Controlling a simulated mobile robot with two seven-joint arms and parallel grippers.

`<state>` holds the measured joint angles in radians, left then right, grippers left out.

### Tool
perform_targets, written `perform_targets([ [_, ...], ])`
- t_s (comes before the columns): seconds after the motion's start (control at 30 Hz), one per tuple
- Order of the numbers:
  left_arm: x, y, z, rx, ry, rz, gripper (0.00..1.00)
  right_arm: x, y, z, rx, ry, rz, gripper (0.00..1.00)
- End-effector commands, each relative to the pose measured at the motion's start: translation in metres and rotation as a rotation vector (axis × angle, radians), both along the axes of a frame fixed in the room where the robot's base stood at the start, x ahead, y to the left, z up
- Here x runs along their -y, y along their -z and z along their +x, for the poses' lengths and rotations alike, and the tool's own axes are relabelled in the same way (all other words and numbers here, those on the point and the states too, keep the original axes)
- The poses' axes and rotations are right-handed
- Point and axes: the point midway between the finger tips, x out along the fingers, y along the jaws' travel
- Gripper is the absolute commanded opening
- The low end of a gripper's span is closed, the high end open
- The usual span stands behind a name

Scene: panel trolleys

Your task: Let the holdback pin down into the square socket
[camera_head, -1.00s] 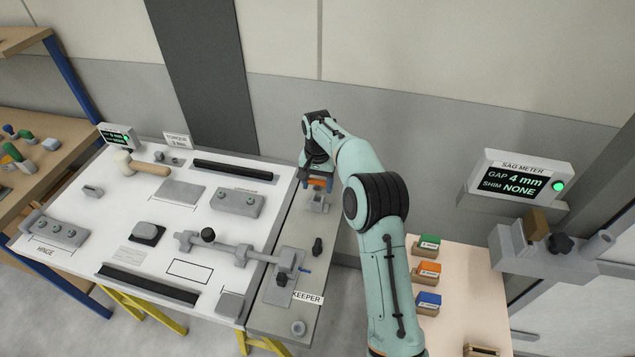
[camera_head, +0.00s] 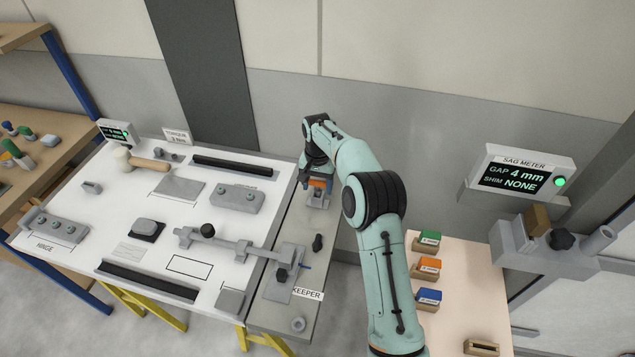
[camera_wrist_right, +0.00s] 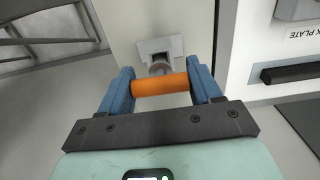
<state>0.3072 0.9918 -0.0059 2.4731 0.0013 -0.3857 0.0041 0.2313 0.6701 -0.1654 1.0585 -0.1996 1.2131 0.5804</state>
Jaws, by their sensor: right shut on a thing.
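My right gripper (camera_head: 318,181) is over the far end of the grey side strip, pointing down. In the right wrist view the right gripper (camera_wrist_right: 162,86) has its two blue fingers shut on the ends of an orange cylindrical grip, the holdback pin (camera_wrist_right: 160,85). A grey square socket (camera_wrist_right: 160,46) shows just beyond the grip, and in the head view the socket (camera_head: 318,201) stands right below the gripper. I cannot tell how deep the pin sits in it. My left gripper is not in view.
The white panel table (camera_head: 120,220) with a latch bar (camera_head: 225,240) and blocks is left of the strip. A black knob (camera_head: 318,242) stands on the strip (camera_head: 290,215) nearer me. A pink table (camera_head: 460,300) with coloured shim boxes is at right.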

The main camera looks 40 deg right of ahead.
Motion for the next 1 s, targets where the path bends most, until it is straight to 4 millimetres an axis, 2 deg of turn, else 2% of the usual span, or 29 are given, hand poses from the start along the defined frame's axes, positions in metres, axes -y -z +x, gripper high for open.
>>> perform_targets([
  [0.93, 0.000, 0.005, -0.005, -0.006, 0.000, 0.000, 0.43, 0.000, 0.024, 0.000, -0.001, 0.000, 0.000, 0.31],
  [0.97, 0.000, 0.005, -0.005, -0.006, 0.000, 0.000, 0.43, 0.000, 0.024, 0.000, 0.000, 0.000, 0.000, 0.73],
  [1.0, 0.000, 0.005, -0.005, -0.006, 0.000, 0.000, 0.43, 0.000, 0.023, 0.000, 0.000, 0.000, 0.000, 0.86],
])
